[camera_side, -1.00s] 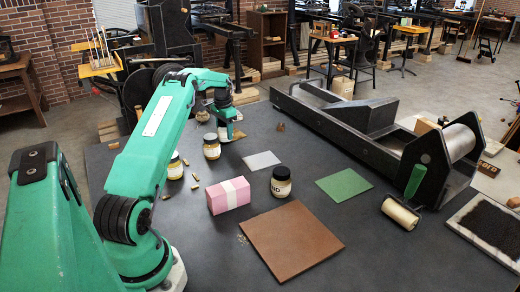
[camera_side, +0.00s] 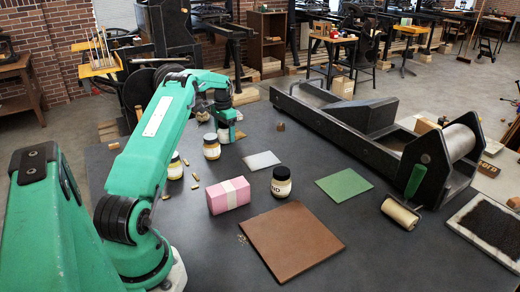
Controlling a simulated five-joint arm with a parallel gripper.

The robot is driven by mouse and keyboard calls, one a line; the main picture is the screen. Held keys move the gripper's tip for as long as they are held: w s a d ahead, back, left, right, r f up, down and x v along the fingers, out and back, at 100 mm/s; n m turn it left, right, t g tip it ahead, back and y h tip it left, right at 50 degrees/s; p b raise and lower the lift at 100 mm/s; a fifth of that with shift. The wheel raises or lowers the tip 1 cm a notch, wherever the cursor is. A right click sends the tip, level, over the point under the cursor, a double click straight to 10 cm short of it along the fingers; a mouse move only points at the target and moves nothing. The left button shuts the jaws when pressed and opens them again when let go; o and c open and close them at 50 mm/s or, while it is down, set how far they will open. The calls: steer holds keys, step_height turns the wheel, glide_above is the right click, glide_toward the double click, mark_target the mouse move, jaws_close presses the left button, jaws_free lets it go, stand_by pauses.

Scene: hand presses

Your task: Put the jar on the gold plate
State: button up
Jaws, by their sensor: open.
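My gripper (camera_side: 228,137) is at the far side of the dark table, pointing down, open. It hangs over or beside a small tan-gold plate (camera_side: 239,135), which it largely hides. I cannot tell whether anything stands between the fingers. Another jar (camera_side: 175,169) stands further left, by my arm. A third jar with a black lid and dark label (camera_side: 281,187) stands mid-table, apart from my gripper.
A silver plate (camera_side: 262,160), green plate (camera_side: 343,188) and brown board (camera_side: 290,240) lie flat. A pink block (camera_side: 228,196) with a pale band sits mid-table. Small tan pieces lie near the jars. A roller (camera_side: 400,212) and large press (camera_side: 375,135) occupy the right.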

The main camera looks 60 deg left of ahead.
step_height(320, 180, up, 12)
steer(key=shift+r, duration=0.15)
stand_by(0.6)
stand_by(0.4)
steer(key=shift+w+d+r, duration=0.2)
steer(key=shift+d+r, duration=0.15)
steer(key=d+r+t, duration=0.1)
steer(key=d+r, duration=0.4)
steer(key=d, duration=0.4)
steer(key=d+r+t+y, duration=0.1)
steer(key=d+r, duration=0.4)
steer(key=d, duration=0.4)
steer(key=d+r, duration=0.6)
steer(key=d, duration=0.3)
steer(key=s+d+m+t, duration=0.1)
steer(key=s+d+t, duration=0.1)
steer(key=s+d, duration=0.85)
steer(key=s+d+f+t+h, duration=0.1)
steer(key=s+d+f, duration=0.5)
steer(key=s+d, duration=0.3)
steer(key=shift+s+d+f+m+t, duration=0.15)
steer(key=shift+s+m+t, duration=0.2)
steer(key=shift+s, duration=0.3)
